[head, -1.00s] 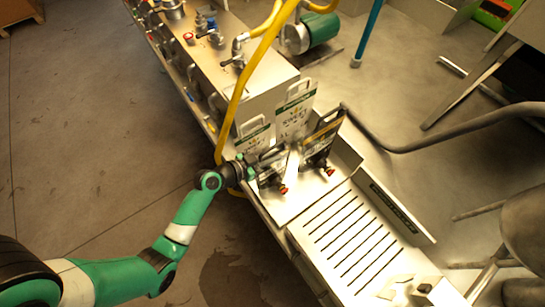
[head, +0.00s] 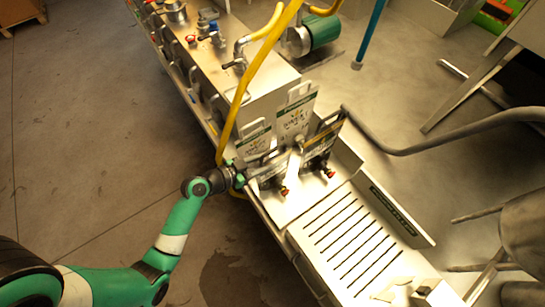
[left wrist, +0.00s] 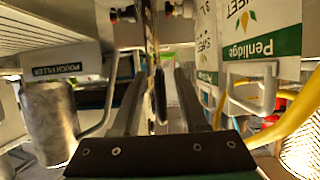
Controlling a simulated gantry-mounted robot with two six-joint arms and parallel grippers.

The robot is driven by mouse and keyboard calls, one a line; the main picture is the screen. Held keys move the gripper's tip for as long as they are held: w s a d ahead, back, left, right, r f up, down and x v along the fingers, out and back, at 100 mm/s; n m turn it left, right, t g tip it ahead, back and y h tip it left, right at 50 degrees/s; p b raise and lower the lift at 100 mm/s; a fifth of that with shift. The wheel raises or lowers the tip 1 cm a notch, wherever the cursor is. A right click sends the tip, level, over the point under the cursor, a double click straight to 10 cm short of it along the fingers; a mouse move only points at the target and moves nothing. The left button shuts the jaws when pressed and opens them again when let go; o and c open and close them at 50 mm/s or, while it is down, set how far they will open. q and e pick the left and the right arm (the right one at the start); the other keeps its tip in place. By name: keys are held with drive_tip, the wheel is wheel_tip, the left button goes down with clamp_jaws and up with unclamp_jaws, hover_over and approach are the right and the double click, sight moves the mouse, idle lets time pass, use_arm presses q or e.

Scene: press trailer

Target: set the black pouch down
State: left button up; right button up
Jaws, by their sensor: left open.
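Two dark pouches with red-tipped spouts stand side by side on the metal tray of the filler: one black pouch (head: 327,132) at the right and another nearer my left gripper, partly hidden by it. My left gripper (head: 271,163) reaches in from the left at the tray's edge. In the left wrist view a thin dark pouch (left wrist: 153,48) is seen edge-on, in line with the gap between the fingers. The fingers of my left gripper (left wrist: 158,85) are apart on either side of that line, with space beside the pouch edge. My right gripper is not in view.
White-and-green pouches (head: 296,117) stand upright just behind the dark ones. A yellow hose (head: 240,92) hangs close to my left gripper. The slotted metal deck (head: 345,235) in front is mostly clear. A grey curved bar (head: 440,135) lies to the right.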

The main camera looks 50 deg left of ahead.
use_arm(q)
drive_tip(key=p+v, duration=0.4)
drive_tip(key=v, duration=0.4)
drive_tip(key=shift+s, duration=0.15)
drive_tip(key=w+r+m+t, duration=0.1)
drive_tip(key=w+r+t, duration=0.1)
drive_tip(key=w+r, duration=0.65)
drive_tip(key=w+r+m+t, duration=0.1)
drive_tip(key=w+r, duration=0.4)
drive_tip(key=r, duration=0.7)
drive_tip(key=w+d+r+t, duration=0.1)
drive_tip(key=d+r+t, duration=0.15)
drive_tip(key=r, duration=0.65)
drive_tip(key=w+d+r+t, duration=0.2)
drive_tip(key=d+r, duration=0.1)
drive_tip(key=r, duration=0.6)
drive_tip(key=s+d+r+t, duration=0.2)
drive_tip(key=s+r, duration=0.1)
drive_tip(key=r, duration=0.5)
drive_tip(key=s+d+r+n+t, duration=0.1)
drive_tip(key=s+d+r+t, duration=0.1)
drive_tip(key=r, duration=0.6)
drive_tip(key=s+d+r+n+t, duration=0.1)
drive_tip(key=s+d+r+t, duration=0.1)
drive_tip(key=s+r, duration=0.3)
wheel_tip(320, 180, up, 3)
drive_tip(key=shift+s+d+t+h, duration=0.25)
drive_tip(key=shift+d+t+h, duration=0.15)
drive_tip(key=shift+d, duration=0.5)
